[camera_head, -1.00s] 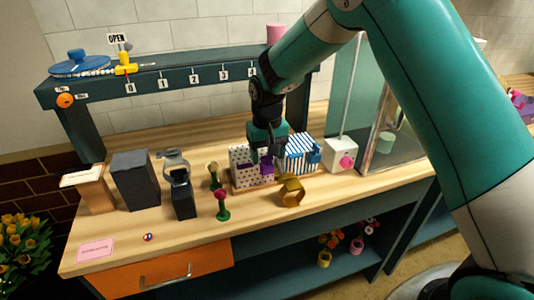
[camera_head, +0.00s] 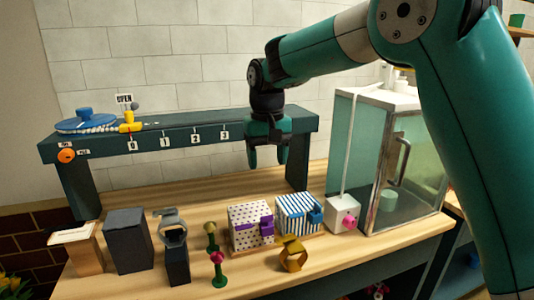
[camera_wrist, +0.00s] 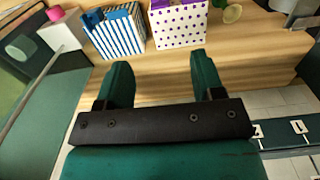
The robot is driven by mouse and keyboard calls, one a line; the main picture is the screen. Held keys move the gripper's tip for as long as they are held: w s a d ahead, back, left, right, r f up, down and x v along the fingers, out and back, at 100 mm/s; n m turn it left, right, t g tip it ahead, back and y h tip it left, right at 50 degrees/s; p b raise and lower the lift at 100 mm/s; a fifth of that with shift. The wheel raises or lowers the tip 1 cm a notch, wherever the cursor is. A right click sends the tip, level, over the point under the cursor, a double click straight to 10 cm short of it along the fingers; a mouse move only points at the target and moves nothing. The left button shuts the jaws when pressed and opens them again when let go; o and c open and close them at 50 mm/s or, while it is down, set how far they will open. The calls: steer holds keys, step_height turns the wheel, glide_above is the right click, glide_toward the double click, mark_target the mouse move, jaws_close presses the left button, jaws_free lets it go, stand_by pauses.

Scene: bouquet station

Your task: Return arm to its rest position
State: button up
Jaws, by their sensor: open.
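My gripper (camera_head: 268,155) hangs from my raised teal arm in the head view, in front of the numbered shelf and above the bench. Its fingers point down and nothing is between them. In the wrist view my gripper (camera_wrist: 162,85) shows two teal fingers spread apart with bare wooden bench between them. The polka-dot box (camera_head: 250,222) and the blue-striped box (camera_head: 297,210) stand on the bench below, apart from the fingers. They also show at the top of the wrist view, as a striped box (camera_wrist: 117,33) and a dotted box (camera_wrist: 180,25).
A glass cabinet (camera_head: 400,165) stands at the right beside a white box with a pink knob (camera_head: 343,215). The shelf (camera_head: 180,138) runs behind my gripper. A gold hexagonal ring (camera_head: 293,258), flower stands (camera_head: 218,268) and dark boxes (camera_head: 128,240) stand along the bench front.

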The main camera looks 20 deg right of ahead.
steer(key=shift+r, duration=0.9)
steer(key=s+a+f+n+y, duration=0.1)
steer(key=s+a+n+y, duration=0.1)
steer(key=s, duration=1.3)
steer(key=s+a+f+n+y, duration=0.2)
steer(key=s+n, duration=0.3)
steer(key=s, duration=1.1)
steer(key=shift+s+a+f, duration=0.25)
steer(key=shift+s+a, duration=0.05)
steer(key=shift+a, duration=0.05)
